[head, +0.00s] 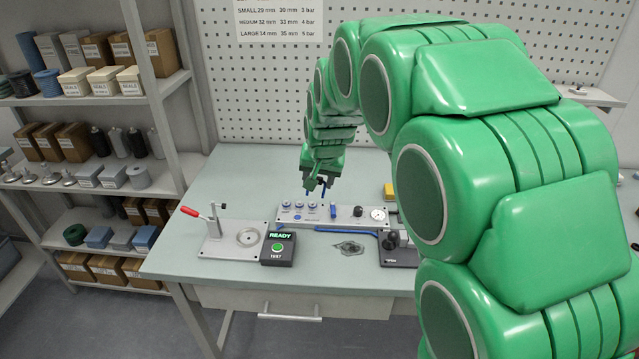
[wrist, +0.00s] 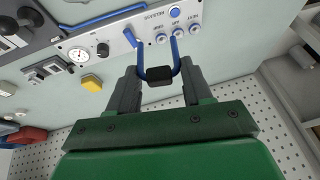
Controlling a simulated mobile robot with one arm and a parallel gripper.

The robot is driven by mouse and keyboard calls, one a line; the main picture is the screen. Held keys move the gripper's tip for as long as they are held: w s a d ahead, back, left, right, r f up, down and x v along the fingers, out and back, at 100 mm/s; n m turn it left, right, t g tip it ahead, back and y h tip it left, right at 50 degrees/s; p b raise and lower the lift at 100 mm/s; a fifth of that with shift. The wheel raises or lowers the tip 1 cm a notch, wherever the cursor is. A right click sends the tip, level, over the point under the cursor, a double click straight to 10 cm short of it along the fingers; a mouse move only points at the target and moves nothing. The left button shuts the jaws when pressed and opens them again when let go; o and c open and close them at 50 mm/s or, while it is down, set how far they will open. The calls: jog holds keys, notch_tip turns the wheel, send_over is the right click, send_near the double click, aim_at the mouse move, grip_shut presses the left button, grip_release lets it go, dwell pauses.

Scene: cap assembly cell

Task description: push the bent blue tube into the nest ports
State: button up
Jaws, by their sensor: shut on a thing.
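The bent blue tube (wrist: 177,48) is U-shaped, with a black block at the middle of its bend. My gripper (wrist: 160,78) is shut on it there, and both legs point toward the grey nest panel (wrist: 125,38). In the head view, my gripper (head: 318,184) is above the panel's back edge with the tube's blue legs (head: 307,191) hanging below. The nest ports (wrist: 177,33) are a short row of round blue-and-silver fittings, also in the head view (head: 298,205). One leg overlaps the ports in the wrist view; I cannot tell whether either tip touches.
The panel carries a blue button (wrist: 175,12), a black knob (wrist: 102,49) and a gauge (wrist: 79,56). A yellow block (wrist: 92,82) lies behind it. In front are a READY box (head: 278,249), a red-handled clamp (head: 230,238) and a black fixture (head: 398,256). The table's left rear is clear.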

jog(key=w+a+f+h, duration=0.2)
jog(key=w+a+f, duration=0.3)
jog(key=w+a, duration=0.45)
jog(key=shift+n, duration=0.3)
jog(key=shift+w+d+f, duration=0.1)
jog(key=shift+d+f, duration=0.05)
jog(key=shift+f, duration=0.8)
jog(key=shift+w+d+f, duration=0.1)
jog(key=shift+d+f, duration=0.05)
jog(key=shift+f, duration=0.8)
jog(key=shift+w+d+f, duration=0.1)
jog(key=shift+d+f, duration=0.05)
jog(key=shift+f, duration=0.8)
jog(key=shift+f, duration=0.85)
jog(key=o, duration=1.1)
jog(key=shift+s, duration=0.1)
